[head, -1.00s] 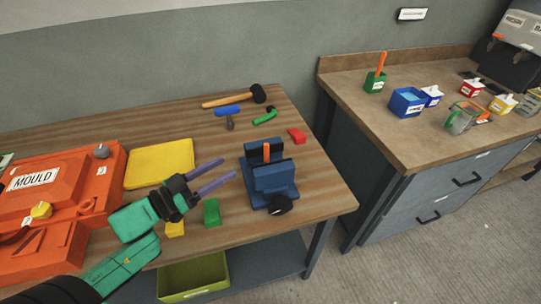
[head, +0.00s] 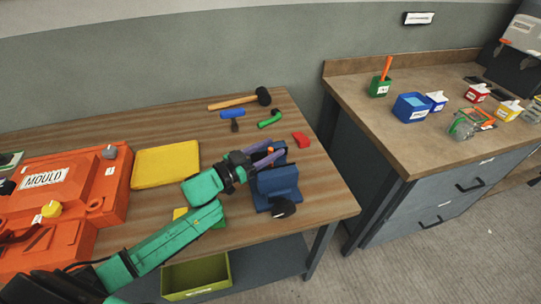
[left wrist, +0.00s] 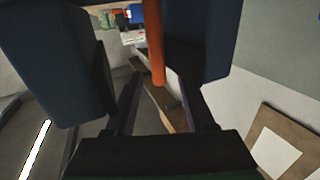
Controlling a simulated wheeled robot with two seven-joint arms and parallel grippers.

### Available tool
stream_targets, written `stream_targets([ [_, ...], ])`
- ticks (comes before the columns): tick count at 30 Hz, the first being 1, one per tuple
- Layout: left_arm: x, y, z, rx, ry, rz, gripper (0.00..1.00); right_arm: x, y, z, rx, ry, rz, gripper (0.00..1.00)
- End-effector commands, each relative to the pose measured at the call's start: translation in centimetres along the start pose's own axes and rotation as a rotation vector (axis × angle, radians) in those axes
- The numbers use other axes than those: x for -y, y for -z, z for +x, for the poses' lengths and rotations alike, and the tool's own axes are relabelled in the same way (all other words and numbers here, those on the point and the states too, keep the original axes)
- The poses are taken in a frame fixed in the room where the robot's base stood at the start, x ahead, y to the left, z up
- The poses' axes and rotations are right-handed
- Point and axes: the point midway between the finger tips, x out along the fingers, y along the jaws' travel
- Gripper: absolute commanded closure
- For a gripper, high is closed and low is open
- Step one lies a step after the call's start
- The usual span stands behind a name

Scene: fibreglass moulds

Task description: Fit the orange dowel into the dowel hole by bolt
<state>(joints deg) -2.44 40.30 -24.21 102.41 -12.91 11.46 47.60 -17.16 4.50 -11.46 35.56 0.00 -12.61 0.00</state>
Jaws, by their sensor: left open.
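The orange dowel (head: 270,150) stands in the blue vise (head: 277,187) at the table's right; in the left wrist view the dowel (left wrist: 154,42) shows upright between two dark blue vise jaws. My left gripper (head: 274,154) is open at the vise, its purple fingers reaching around the dowel. In the left wrist view the fingertips (left wrist: 160,88) lie either side of the dowel's visible end, with no clear contact. The orange mould (head: 85,192) lies at the left with a grey knob (head: 109,152) and a yellow knob (head: 51,209). I cannot make out the dowel hole. My right gripper is out of view.
Another orange stick (head: 387,67) stands in a green box on the right bench.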

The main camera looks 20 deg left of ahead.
Motion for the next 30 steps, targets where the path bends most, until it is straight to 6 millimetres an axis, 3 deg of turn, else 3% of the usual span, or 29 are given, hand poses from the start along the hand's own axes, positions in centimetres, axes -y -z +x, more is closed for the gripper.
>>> stream_targets([
  [7,0.0,-0.1,0.5,0.001,0.0,0.0,0.45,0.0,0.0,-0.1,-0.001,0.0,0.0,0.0],
  [8,0.0,-0.1,0.5,0.001,0.0,0.0,0.53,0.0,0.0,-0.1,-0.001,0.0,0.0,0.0],
  [9,0.0,-0.1,0.5,0.001,0.0,0.0,0.68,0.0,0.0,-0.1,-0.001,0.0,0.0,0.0],
  [12,0.0,-0.1,0.5,0.001,0.0,0.0,1.0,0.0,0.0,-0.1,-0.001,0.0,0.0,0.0],
  [23,0.0,0.0,0.3,0.001,0.0,0.001,1.0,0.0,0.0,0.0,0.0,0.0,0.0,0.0],
  [30,0.0,1.7,-2.0,0.004,0.0,-0.001,1.0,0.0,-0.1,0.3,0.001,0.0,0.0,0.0],
])
